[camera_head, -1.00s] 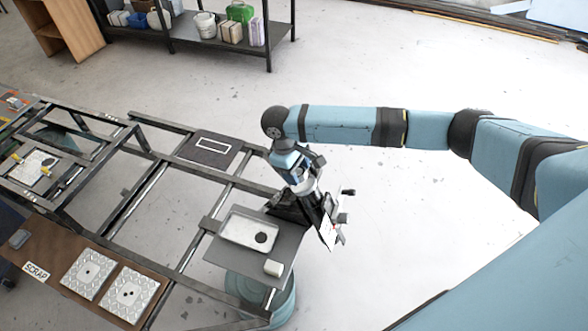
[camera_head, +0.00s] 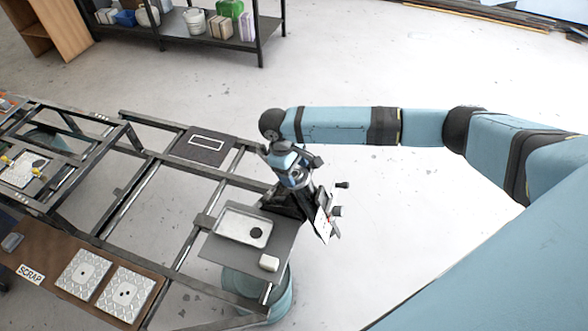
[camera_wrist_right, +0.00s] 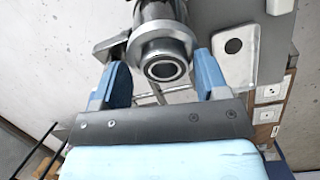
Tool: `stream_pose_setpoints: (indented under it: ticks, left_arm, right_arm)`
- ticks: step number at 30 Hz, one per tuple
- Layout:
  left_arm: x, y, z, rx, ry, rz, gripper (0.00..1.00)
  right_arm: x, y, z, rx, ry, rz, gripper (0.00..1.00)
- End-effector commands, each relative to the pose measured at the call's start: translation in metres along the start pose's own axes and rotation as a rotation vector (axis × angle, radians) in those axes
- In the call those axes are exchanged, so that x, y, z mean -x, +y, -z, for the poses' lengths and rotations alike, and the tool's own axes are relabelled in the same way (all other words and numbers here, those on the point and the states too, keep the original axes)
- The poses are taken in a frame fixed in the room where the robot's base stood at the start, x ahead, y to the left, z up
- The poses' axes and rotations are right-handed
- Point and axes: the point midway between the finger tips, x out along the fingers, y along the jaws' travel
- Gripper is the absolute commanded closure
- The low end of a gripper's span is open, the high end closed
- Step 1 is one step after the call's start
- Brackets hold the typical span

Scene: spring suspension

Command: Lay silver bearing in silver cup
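In the right wrist view, a shiny silver flanged ring with a dark bore, which I take for the silver bearing (camera_wrist_right: 165,48), sits between the two blue fingers of my right gripper (camera_wrist_right: 162,80). I cannot identify the silver cup for certain. My left gripper is out of view.
A grey plate (camera_head: 217,253) carries a white tray (camera_head: 233,222) with a dark round spot and a small pale block (camera_head: 269,263). A dark pad (camera_head: 195,150) lies on the metal frame behind. A brown SCRAP board (camera_head: 50,255) holds two patterned tiles. Open floor lies to the right.

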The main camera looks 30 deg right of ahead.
Motion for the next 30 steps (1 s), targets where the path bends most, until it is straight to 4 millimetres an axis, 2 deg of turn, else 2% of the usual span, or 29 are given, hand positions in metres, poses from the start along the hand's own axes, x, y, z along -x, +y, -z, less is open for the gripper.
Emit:
stream_pose_setpoints:
  ticks: [1,3,8,21,25,30]
  left_arm:
    - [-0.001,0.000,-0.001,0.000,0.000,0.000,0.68]
    - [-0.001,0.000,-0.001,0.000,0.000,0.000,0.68]
    - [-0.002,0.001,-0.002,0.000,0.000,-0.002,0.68]
    - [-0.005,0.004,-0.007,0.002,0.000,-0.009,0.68]
    - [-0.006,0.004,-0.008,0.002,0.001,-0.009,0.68]
    - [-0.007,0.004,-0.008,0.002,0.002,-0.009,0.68]
  right_arm:
    - [-0.008,-0.006,-0.002,0.008,-0.012,0.006,0.21]
    - [-0.009,-0.007,-0.003,0.009,-0.013,0.006,0.21]
    - [0.003,-0.007,-0.002,0.010,-0.012,0.006,0.21]
    - [0.103,-0.002,0.000,0.003,0.001,0.000,0.21]
    - [0.123,-0.001,0.000,0.001,0.002,0.000,0.21]
    - [0.136,0.000,-0.001,0.001,0.001,0.000,0.21]
